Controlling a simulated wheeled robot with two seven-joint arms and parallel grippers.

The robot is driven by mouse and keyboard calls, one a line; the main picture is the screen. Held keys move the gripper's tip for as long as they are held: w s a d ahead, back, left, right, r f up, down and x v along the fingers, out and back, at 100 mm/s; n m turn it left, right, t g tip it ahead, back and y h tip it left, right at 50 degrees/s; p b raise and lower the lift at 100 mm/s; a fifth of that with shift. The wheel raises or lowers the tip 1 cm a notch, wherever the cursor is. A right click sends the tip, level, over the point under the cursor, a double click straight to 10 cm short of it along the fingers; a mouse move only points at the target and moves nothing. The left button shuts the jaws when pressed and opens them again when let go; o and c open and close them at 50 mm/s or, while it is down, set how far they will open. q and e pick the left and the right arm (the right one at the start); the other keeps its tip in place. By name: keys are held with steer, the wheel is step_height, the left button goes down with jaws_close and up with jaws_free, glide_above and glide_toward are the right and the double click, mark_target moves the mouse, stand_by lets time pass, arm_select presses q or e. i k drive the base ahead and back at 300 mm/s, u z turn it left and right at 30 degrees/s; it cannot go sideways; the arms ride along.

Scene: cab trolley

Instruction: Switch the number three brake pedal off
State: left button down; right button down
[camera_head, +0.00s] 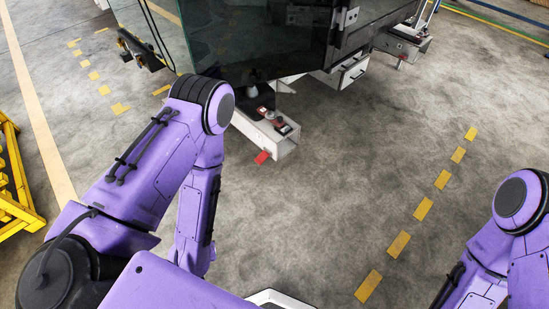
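A red brake pedal (262,157) sticks out at the low front end of a white beam (262,130) under the dark cab trolley (262,45). I cannot read any numbers, so I cannot tell which pedal is number three, nor whether either is on or off. My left arm is bent at its elbow in front of the trolley, left of the nearer pedal, and its gripper is out of view. My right arm enters at the lower right, and its gripper is also out of view.
A yellow metal frame (18,208) stands at the left edge. A black bracket (138,50) juts from the trolley's left side. A white drawer-like box (345,72) hangs under the trolley. The concrete floor (330,190) before the trolley is clear, with yellow dashes (423,208) to the right.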

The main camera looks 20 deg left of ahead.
mark_target(263, 156)
steer(key=u, duration=0.4)
steer(key=i, duration=0.75)
steer(key=u, duration=0.9)
steer(key=i, duration=0.25)
steer(key=u, duration=0.25)
